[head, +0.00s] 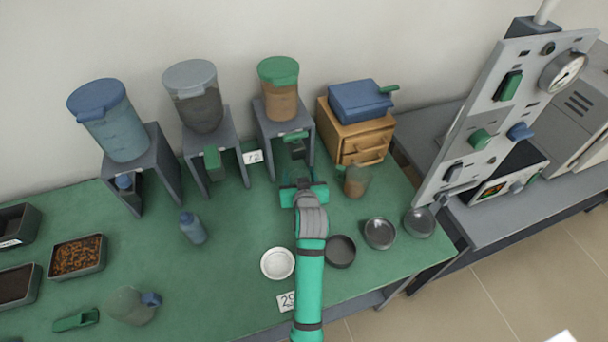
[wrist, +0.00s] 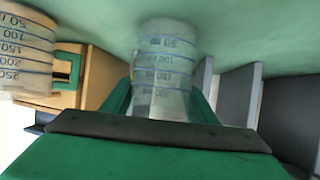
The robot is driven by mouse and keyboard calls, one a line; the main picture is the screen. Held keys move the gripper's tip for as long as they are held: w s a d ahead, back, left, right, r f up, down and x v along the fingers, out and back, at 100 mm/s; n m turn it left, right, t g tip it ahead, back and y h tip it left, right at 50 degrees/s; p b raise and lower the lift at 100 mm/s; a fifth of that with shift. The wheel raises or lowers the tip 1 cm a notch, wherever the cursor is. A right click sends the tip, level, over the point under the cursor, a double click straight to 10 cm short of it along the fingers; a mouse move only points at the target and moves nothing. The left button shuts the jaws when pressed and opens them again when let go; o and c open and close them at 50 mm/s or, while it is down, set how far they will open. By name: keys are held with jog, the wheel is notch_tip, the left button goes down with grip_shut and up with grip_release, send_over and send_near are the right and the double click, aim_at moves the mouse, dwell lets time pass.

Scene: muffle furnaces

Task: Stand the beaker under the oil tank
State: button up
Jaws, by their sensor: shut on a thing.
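My gripper (head: 303,188) is shut on a clear beaker with blue graduation lines (wrist: 163,62), held between green fingers in the wrist view. In the head view the held beaker is mostly hidden by the gripper. Its base is close to the green table top; I cannot tell whether it touches. The gripper is at the front of a grey stand (head: 268,150) that carries a green-lidded tank (head: 281,100) with brown contents, the likely oil tank. A green tap (head: 295,137) shows on that stand, above and behind the gripper.
A second beaker (head: 356,182) stands just right of my gripper and shows in the wrist view (wrist: 26,58). A wooden drawer box (head: 352,142) is behind it. Blue-lidded (head: 118,130) and grey-lidded (head: 200,108) tanks stand left.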

jog(key=shift+a+f, duration=0.1)
jog(key=shift+a, duration=0.2)
jog(key=o, duration=1.1)
jog(key=shift+d, duration=0.25)
jog(key=shift+s+d+r, duration=0.15)
jog(key=shift+s+r, duration=0.1)
jog(key=shift+v, duration=5.65)
